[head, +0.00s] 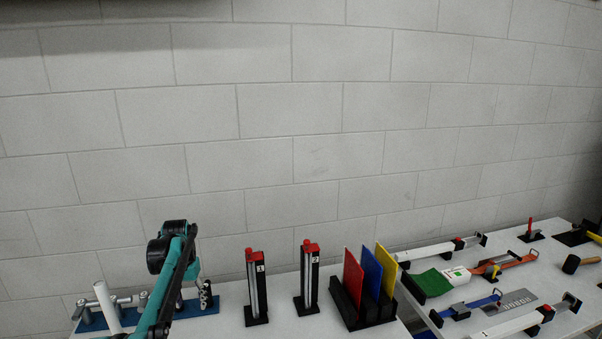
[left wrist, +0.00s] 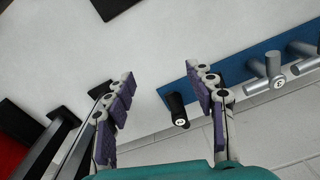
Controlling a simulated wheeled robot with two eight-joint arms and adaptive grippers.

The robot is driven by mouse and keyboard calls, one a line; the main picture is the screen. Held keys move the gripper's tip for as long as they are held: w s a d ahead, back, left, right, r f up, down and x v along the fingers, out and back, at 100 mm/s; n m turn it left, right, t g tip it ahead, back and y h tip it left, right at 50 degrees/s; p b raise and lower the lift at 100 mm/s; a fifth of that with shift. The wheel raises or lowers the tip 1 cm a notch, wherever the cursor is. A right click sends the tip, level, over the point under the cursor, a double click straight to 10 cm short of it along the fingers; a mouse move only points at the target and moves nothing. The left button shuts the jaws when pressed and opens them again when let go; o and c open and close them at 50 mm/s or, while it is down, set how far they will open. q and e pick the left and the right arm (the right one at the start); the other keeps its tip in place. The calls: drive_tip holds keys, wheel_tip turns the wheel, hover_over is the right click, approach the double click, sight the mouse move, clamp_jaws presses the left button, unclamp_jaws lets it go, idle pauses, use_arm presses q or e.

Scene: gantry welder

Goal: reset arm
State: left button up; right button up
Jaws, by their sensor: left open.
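My left arm reaches in over the left table in the head view. Its gripper (head: 193,298) is low over the table, partly hidden by my own arm. In the left wrist view the gripper (left wrist: 162,92) is open, its two purple-padded fingers wide apart. No object is held between them. A black peg with a white-marked end (left wrist: 176,106) shows between and beyond the fingers, at the end of a blue base (left wrist: 235,68). My right gripper is in neither view.
Grey cylindrical tools (left wrist: 272,70) stand on the blue base. Black stands marked 1 (head: 257,289) and 2 (head: 309,278) are right of my arm. A black rack (head: 352,312) holds red, blue and yellow panels. The right table (head: 480,295) carries several tools. A block wall (head: 300,150) rises behind.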

use_arm(q)
drive_tip(key=s+d+r+t+b, duration=0.1)
drive_tip(key=s+d+r+t, duration=0.1)
drive_tip(key=s+d+r, duration=0.45)
drive_tip(key=s+d+r+t, duration=0.1)
drive_tip(key=s+d+r, duration=0.2)
drive_tip(key=s, duration=0.7)
drive_tip(key=s+d+f+t, duration=0.2)
drive_tip(key=s+d+f, duration=0.1)
drive_tip(key=s, duration=0.6)
drive_tip(key=s+d+f+t, duration=0.1)
drive_tip(key=s+d+f, duration=0.2)
drive_tip(key=s, duration=0.7)
wheel_tip(320, 180, down, 2)
drive_tip(key=shift+s+f+t+b, duration=0.1)
drive_tip(key=shift+s+t+b, duration=0.05)
drive_tip(key=shift+t+b, duration=0.25)
